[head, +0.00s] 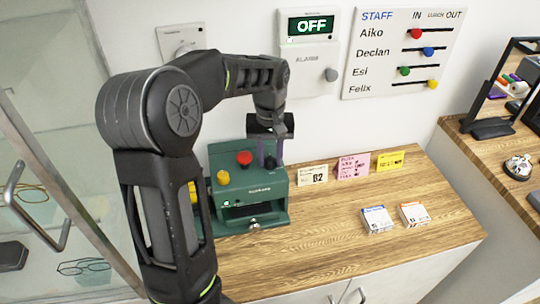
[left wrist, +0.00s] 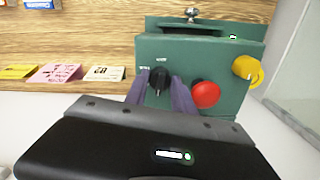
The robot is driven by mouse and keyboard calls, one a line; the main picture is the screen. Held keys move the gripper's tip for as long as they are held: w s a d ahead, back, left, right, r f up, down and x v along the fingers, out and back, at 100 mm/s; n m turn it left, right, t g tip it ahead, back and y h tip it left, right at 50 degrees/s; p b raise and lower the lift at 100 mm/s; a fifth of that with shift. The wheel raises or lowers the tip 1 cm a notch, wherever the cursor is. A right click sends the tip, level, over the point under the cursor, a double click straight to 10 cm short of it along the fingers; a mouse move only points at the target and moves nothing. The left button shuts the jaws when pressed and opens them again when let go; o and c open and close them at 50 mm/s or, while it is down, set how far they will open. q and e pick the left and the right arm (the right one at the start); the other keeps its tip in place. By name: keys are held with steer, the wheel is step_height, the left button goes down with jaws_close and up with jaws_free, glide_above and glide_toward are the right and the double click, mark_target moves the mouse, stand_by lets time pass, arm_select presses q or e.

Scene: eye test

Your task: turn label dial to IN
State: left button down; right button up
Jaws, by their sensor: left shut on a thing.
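A green machine (head: 249,185) stands on the wooden counter, with a red button (head: 244,158), yellow knobs and a small black dial (left wrist: 160,78) on its top. In the left wrist view the machine (left wrist: 205,58) is upside down. My left gripper (head: 268,152) reaches down to the dial from above. Its two purple fingers stand one on each side of the dial and are shut on it. Small white marks are printed beside the dial, too small to read. The way the dial points is hard to tell. My right gripper is not in view.
The red button (left wrist: 206,95) is close beside my fingers. Cards (head: 353,166) stand behind the counter's clear middle, and two small boxes (head: 377,219) lie at its front right. The wall has an alarm panel (head: 308,40) reading OFF and a staff board (head: 403,50). A glass cabinet is at left.

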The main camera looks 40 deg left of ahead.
arm_select(q)
steer(key=shift+n, duration=0.8)
steer(key=c, duration=1.1)
jaws_free()
steer(key=shift+o, duration=0.2)
